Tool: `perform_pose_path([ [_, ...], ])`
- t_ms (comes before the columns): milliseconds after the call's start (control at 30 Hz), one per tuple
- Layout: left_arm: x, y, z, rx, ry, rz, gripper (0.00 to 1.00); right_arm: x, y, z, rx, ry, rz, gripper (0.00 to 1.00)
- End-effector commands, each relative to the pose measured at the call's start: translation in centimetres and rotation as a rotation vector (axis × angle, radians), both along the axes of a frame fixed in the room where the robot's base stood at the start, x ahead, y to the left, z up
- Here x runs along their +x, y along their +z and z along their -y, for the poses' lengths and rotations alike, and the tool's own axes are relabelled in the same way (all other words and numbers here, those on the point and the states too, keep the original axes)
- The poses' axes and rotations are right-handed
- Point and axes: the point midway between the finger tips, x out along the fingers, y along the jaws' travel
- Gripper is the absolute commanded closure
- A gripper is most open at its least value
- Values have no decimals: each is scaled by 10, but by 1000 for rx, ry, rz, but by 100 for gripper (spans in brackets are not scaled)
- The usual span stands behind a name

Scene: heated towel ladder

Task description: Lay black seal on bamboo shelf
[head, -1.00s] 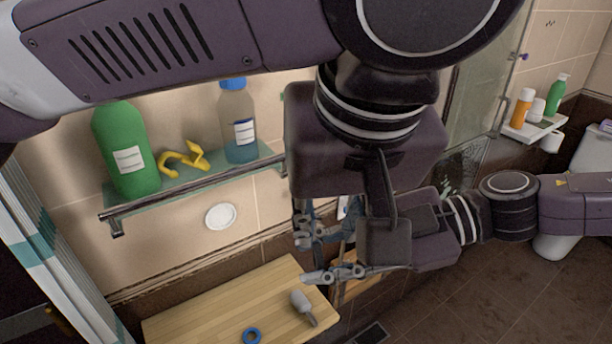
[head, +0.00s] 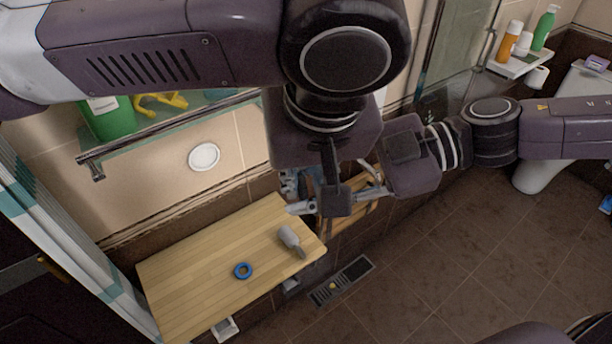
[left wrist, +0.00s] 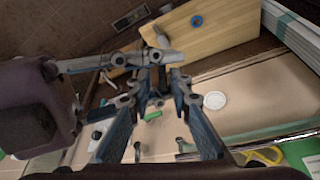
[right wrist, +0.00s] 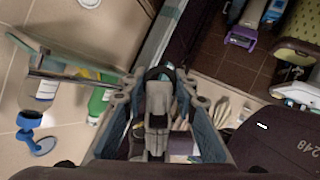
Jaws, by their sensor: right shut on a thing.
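The bamboo shelf (head: 190,270) is a pale board low against the wall; it also shows in the left wrist view (left wrist: 225,35). My right gripper (right wrist: 160,88) is shut on a dark curved piece that looks like the black seal (right wrist: 160,70). The seal cannot be made out in the head view. My left gripper (left wrist: 157,92) appears open, with a gap between its blue-padded fingers. Both grippers are close together beside the shelf's right end, and my left arm partly hides them in the head view.
A blue ring (head: 242,270) and a grey-headed tool (head: 290,240) lie on the bamboo shelf, whose left part is bare. A glass shelf with a rail (head: 170,128) and a green bottle (head: 108,118) is above. A floor drain (head: 342,280) lies below, to the right.

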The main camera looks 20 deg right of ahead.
Motion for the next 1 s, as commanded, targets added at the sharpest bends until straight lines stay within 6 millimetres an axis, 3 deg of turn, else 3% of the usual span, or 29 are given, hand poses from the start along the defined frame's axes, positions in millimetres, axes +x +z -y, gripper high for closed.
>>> perform_pose_path([
  [133, 0, 0, 0, 0, 0, 0, 100, 0, 0, 0, 0, 0, 0, 96],
  [267, 0, 1, 1, -3, -2, 0, 100, 0, 0, 0, 0, 0, 0, 96],
  [300, -1, 1, 1, -4, -3, 0, 100, 0, 0, 0, 0, 1, 0, 73],
  [500, 0, 1, 1, -3, -2, 0, 100, 0, 0, 0, 0, 1, 0, 53],
  [1000, 0, 0, 0, 0, 0, 0, 100, -1, 5, 9, -1, -2, 5, 53],
])
